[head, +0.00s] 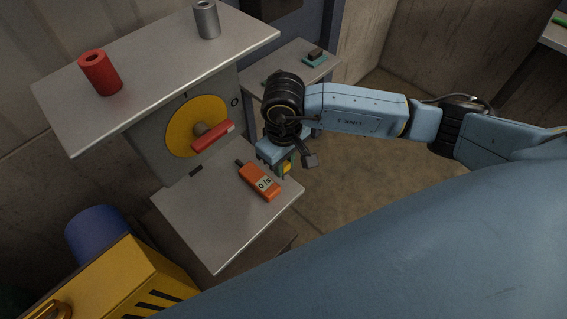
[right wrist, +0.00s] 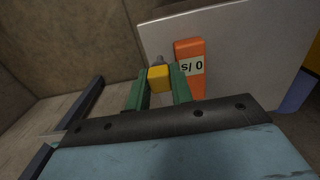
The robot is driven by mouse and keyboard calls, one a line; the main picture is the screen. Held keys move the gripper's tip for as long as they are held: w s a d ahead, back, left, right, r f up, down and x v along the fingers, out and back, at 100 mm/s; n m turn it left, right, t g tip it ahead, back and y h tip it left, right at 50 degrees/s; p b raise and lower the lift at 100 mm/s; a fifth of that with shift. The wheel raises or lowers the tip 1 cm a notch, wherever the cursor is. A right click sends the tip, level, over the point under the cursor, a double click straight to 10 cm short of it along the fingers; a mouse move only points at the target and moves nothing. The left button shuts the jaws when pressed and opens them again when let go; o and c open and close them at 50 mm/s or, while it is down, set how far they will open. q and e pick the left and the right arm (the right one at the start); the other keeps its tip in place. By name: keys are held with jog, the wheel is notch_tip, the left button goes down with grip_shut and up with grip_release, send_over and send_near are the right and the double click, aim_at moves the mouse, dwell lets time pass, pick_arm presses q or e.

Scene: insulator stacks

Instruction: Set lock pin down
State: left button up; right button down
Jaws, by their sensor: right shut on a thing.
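My right gripper (head: 281,170) is at the right edge of the lower grey shelf (head: 213,240). In the right wrist view its green fingers (right wrist: 158,84) are shut on a small yellow block with a grey tip, which looks like the lock pin (right wrist: 158,76). My left gripper is not in view.
An orange handheld device (head: 260,182) lies on the lower shelf, close left of the gripper. Behind is a yellow dial with a red handle (head: 213,138). The upper shelf (head: 160,75) bears a red cylinder (head: 99,73) and a grey cylinder (head: 206,20). The lower shelf's front is clear.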

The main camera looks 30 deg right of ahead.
jog(key=shift+f, duration=0.7)
jog(key=shift+f, duration=0.2)
jog(key=c, duration=1.2)
grip_release()
jog(key=shift+c, duration=0.2)
jog(key=shift+r, duration=0.15)
notch_tip(320, 180, up, 8)
jog(key=shift+f, duration=0.2)
